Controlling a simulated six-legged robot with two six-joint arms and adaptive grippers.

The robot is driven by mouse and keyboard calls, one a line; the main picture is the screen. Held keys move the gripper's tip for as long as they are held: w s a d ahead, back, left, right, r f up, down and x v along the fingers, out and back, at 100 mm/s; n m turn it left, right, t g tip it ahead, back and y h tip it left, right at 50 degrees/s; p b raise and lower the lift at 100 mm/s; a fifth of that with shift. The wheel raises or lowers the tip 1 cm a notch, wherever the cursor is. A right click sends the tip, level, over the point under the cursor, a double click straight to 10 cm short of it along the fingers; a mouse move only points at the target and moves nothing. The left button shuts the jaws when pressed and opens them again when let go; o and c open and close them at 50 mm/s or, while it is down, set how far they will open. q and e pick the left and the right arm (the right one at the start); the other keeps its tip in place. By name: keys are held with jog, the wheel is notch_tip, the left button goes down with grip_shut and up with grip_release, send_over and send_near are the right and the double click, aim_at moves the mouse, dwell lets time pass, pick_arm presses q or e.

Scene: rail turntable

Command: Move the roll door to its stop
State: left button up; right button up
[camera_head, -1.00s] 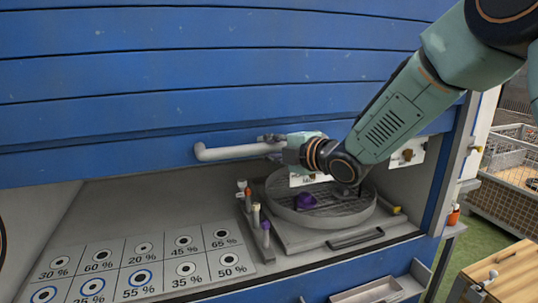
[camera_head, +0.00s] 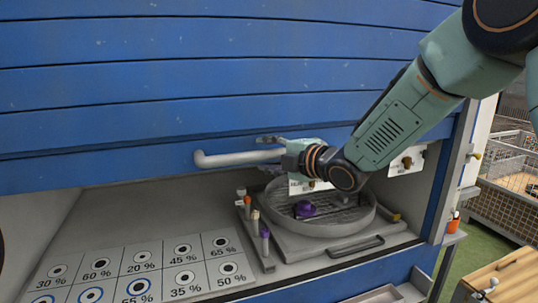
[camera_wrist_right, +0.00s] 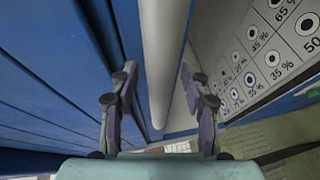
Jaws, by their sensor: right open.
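The blue slatted roll door (camera_head: 200,85) hangs partly lowered over a grey compartment in the head view. Its light grey bar handle (camera_head: 235,158) runs across the lower slat. My right gripper (camera_head: 272,146) is at the handle's right end, its fingers apart. In the right wrist view the handle bar (camera_wrist_right: 163,60) passes between the two open fingers of the right gripper (camera_wrist_right: 158,95), with a visible gap on each side. The door slats (camera_wrist_right: 45,90) fill the left of that view. My left gripper is in neither view.
Below the door, a round grey turntable tray (camera_head: 345,222) holds a purple piece (camera_head: 304,209). A rack with several small coloured-top tools (camera_head: 256,232) stands beside it. A board of percentage-marked circles (camera_head: 150,272) lies at left. A wooden box (camera_head: 505,277) is at lower right.

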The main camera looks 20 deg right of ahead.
jog(key=shift+s, duration=0.1)
jog(key=v, duration=1.2)
jog(key=shift+a, duration=0.1)
dwell(0.3)
